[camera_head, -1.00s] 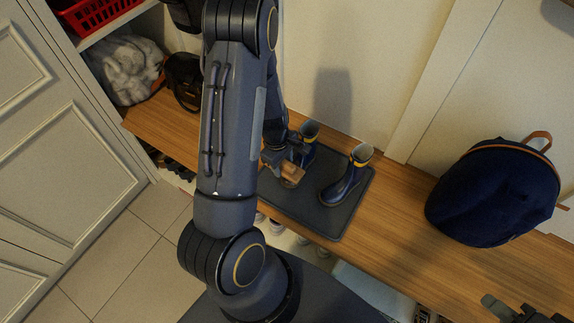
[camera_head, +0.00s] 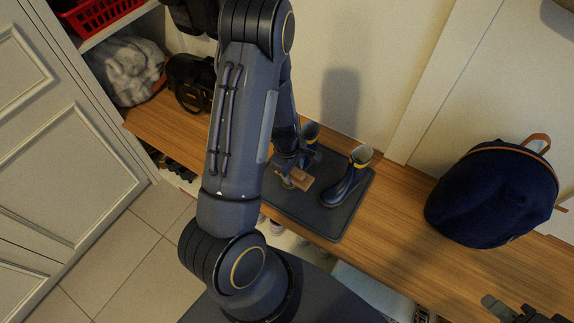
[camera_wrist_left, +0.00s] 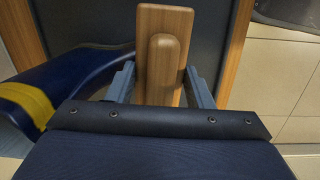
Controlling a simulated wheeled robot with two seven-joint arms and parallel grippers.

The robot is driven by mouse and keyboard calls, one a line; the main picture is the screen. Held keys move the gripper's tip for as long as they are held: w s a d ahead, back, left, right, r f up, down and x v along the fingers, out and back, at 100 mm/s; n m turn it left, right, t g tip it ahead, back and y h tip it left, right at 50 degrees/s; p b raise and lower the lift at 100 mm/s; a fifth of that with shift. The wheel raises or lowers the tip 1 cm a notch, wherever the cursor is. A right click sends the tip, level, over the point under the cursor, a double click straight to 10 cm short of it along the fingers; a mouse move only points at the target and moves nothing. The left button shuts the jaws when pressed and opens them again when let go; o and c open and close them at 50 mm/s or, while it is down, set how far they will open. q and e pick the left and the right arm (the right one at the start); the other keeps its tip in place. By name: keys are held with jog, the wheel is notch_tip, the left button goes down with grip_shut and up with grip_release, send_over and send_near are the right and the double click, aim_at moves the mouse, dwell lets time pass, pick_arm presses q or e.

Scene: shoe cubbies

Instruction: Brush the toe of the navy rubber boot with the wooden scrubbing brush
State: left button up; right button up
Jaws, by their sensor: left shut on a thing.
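My left gripper (camera_head: 292,177) is shut on the wooden scrubbing brush (camera_head: 302,180), above the dark mat. In the left wrist view the brush (camera_wrist_left: 147,75) sits between the two fingers, its raised grip facing the camera; its bristles are hidden. One navy rubber boot (camera_head: 346,184) stands upright on the mat, just right of the brush. Another navy boot (camera_head: 310,133) stands behind, partly hidden by my left arm. A navy boot (camera_wrist_left: 65,85) with a yellow band also shows in the wrist view, reaching toward the brush; contact cannot be told. My right gripper (camera_head: 512,310) is partly visible at lower right.
The dark mat (camera_head: 335,222) lies on a wooden bench (camera_head: 405,228). A navy backpack (camera_head: 490,195) stands on the bench at right. A dark bag (camera_head: 190,82) and a grey furry item (camera_head: 127,70) are at left. Bare bench lies between mat and backpack.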

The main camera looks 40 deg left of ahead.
pick_arm(q)
jog(key=shift+d, duration=0.25)
jog(key=shift+a+f+b, duration=0.1)
jog(key=shift+a+b, duration=0.2)
jog(key=shift+a, duration=1.85)
jog(key=shift+c, duration=0.5)
jog(key=shift+s+a, duration=0.1)
jog(key=shift+a, duration=0.3)
jog(key=shift+d+r, duration=0.25)
jog(key=shift+d, duration=0.95)
jog(key=shift+d+f+p, duration=0.15)
jog(key=shift+d+p, duration=0.25)
jog(key=shift+d, duration=0.9)
jog(key=shift+a+f+b, duration=0.15)
jog(key=shift+a+b, duration=0.15)
jog(key=shift+a, duration=0.9)
jog(key=shift+a+f+b, duration=0.1)
jog(key=shift+a+b, duration=0.15)
jog(key=shift+a, duration=0.95)
jog(key=shift+d+r+p, duration=0.15)
jog(key=shift+d+p, duration=0.2)
jog(key=shift+d, duration=0.9)
